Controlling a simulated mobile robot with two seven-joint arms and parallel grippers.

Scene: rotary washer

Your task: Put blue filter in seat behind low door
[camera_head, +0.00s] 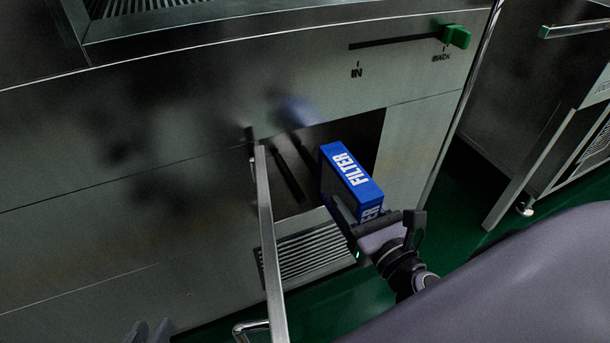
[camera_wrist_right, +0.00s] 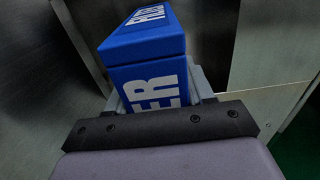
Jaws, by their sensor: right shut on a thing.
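The blue filter (camera_head: 352,180), a box with white "FILTER" lettering, is held at the mouth of the low opening; it also fills the middle of the right wrist view (camera_wrist_right: 145,60). My right gripper (camera_head: 360,216) is shut on the filter's near end. The low door (camera_head: 268,235) is swung open and seen nearly edge-on, to the left of the filter. Behind it is the dark recess (camera_head: 310,158) with dark rails inside; the filter hides part of it. My left gripper (camera_head: 150,333) shows only its two grey fingertips, apart, at the bottom edge.
A green slide handle (camera_head: 457,37) stands at the "BACK" end of its slot. A vent grille (camera_head: 305,252) lies below the opening. Another metal unit (camera_head: 550,75) with an open panel is at the right. Green floor (camera_head: 465,215) shows between the units.

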